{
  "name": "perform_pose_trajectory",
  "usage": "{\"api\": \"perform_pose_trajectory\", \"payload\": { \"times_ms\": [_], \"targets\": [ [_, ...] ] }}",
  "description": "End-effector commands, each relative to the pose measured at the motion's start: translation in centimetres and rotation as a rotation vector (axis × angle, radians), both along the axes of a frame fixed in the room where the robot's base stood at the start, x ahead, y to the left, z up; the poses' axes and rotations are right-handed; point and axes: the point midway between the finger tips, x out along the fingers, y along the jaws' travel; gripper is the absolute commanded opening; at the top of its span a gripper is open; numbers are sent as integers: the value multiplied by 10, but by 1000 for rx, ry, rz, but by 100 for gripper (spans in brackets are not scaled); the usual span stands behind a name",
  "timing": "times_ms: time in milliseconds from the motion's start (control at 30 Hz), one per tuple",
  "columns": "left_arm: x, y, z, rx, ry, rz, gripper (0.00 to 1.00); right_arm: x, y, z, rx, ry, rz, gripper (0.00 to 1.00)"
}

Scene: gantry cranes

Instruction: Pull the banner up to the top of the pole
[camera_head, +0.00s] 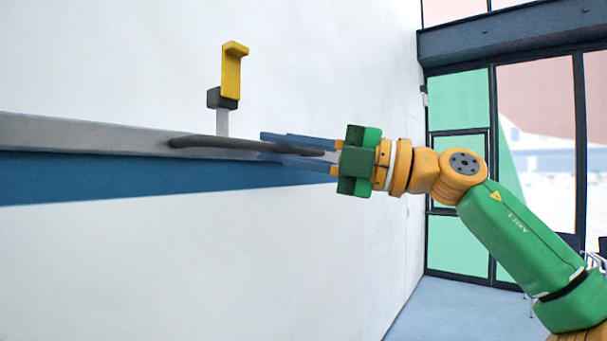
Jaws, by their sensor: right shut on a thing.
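A long pale grey rail (70,134) crosses the left half of the view, with a blue band (120,178) directly below it. I cannot tell where the banner's sheet ends and the white wall begins. A dark, slim handle (205,143) runs along the rail's front. My right gripper (264,147) comes from the right and is shut on this handle, one blue finger above and one below it. A short grey pole (222,122) rises behind the rail, with a dark block and a yellow hook (231,72) at its top, above the rail. My left gripper is not in view.
A white wall (130,60) fills the background behind the rail. At the right are dark-framed windows with green panes (458,97) and a pale blue floor (450,305).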

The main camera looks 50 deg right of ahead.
Motion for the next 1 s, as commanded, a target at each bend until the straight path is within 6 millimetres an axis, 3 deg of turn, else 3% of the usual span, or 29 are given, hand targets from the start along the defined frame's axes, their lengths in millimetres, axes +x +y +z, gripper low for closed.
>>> {"api": "perform_pose_trajectory", "payload": {
  "times_ms": [33, 233, 767, 800, 1000],
  "targets": [
    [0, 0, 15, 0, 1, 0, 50, 0, 0, 17, 3, -4, -6, 0],
    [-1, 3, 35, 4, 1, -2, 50, 0, 1, 38, 4, -5, -6, 0],
    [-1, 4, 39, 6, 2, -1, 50, 0, 0, 41, 2, -5, -6, 0],
    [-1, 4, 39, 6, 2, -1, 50, 0, 0, 40, 2, -5, -6, 26],
    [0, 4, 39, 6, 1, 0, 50, 0, 0, 40, 3, -4, -6, 27]
  ]
}}
